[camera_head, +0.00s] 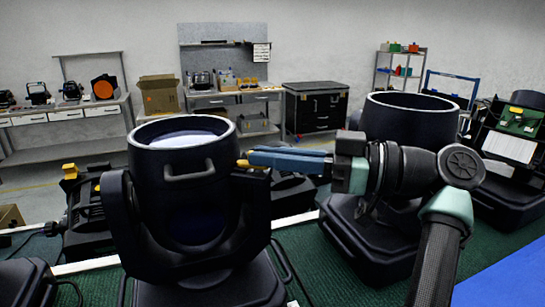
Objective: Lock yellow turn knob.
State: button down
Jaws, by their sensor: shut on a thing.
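The nearest par can (205,190) is a dark, open-topped cylinder held in a yoke on a base, at centre left. A small yellow turn knob (243,163) shows on its right side, near the top of the right yoke arm. My gripper (252,159) reaches in from the right with its blue fingers pointing left. The fingertips are at the knob and closed on it. Most of the knob is hidden by the fingers and the yoke, so its turn angle cannot be told.
A second par can (408,120) stands behind my arm at right. The green table (310,262) holds more dark fixtures on both sides. Behind are a workbench (62,116), a cardboard box (159,95), a black cabinet (315,108) and a shelf rack (400,68).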

jog(key=shift+f, duration=0.15)
jog(key=c, duration=1.2)
grip_release()
jog(key=b+v, duration=0.2)
jog(key=v, duration=1.1)
jog(key=shift+a, duration=0.1)
